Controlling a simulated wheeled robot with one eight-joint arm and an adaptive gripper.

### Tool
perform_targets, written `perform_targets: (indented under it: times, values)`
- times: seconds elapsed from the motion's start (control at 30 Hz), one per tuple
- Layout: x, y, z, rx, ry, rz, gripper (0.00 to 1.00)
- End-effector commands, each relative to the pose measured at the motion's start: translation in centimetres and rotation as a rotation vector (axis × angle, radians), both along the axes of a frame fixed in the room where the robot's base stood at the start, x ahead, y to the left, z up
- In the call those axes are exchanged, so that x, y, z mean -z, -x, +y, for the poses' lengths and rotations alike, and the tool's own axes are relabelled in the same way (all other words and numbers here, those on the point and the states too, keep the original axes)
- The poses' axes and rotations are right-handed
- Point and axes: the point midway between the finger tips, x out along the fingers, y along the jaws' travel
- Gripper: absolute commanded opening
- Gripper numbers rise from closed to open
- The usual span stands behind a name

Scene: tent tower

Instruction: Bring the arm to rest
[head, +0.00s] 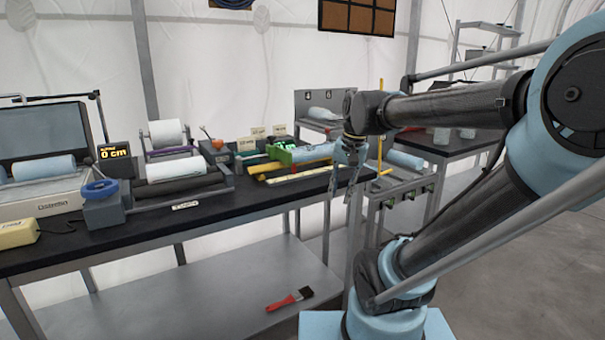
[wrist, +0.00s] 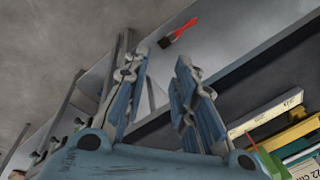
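My arm (head: 440,110) reaches in from the right and bends down at its end beside the workbench's right end. My gripper (head: 340,195) hangs fingers down there, near the bench's front edge. In the wrist view my gripper (wrist: 161,58) is open, with its two fingers apart and nothing between them. The tips look toward the lower shelf and floor. I cannot tell whether the gripper touches the bench edge.
The black workbench (head: 120,240) carries white rolls (head: 174,169), an open case (head: 45,208) and small instruments. A red brush (head: 289,299) lies on the lower shelf (head: 225,285). A rack of cylinders (head: 405,185) stands close right of my gripper. Open floor (head: 515,270) lies at the right.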

Motion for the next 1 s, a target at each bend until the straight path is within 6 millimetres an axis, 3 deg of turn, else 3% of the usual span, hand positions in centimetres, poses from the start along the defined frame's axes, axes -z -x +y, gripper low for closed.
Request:
perform_targets:
  times: [0.3,0.5,0.63,1.0]
  values:
    - [9.0,6.5,-5.6,-0.207,0.124,-0.082,0.25]
    - [12.7,8.9,-7.4,-0.296,0.179,-0.103,0.25]
    - [13.5,9.4,-7.9,-0.319,0.193,-0.107,0.25]
    - [13.6,9.4,-7.9,-0.320,0.194,-0.107,0.25]
